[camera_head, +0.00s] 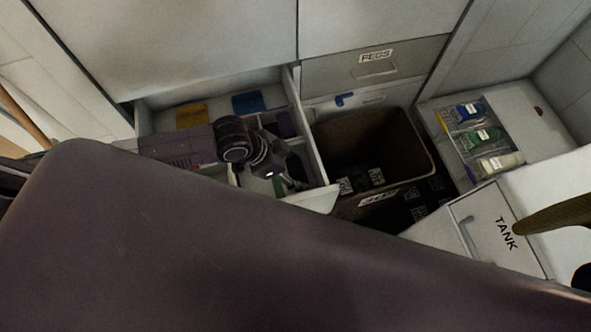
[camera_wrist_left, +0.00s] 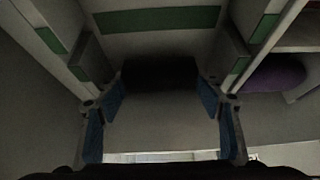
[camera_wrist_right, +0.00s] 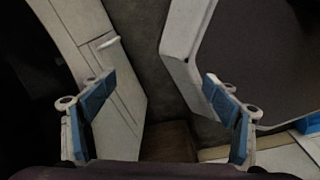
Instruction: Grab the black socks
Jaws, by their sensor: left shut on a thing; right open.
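A black bundle, the black socks (camera_wrist_left: 160,72), sits between the fingertips of my left gripper (camera_wrist_left: 162,88) in the left wrist view. The gripper is shut on it, with a blue-padded finger at each side. In the head view my left gripper (camera_head: 287,176) is over the front right part of an open drawer (camera_head: 312,198), and the socks cannot be told apart from the dark fingers there. My right gripper (camera_wrist_right: 159,83) is open and empty in the right wrist view. It is not clearly seen in the head view.
The drawer also holds folded yellow (camera_head: 191,115), blue (camera_head: 248,102) and purple (camera_head: 287,124) items. A brown bin (camera_head: 405,135) stands right of it. A clear tray (camera_head: 494,137) with bottles lies farther right, above a white lid marked TANK (camera_head: 490,215).

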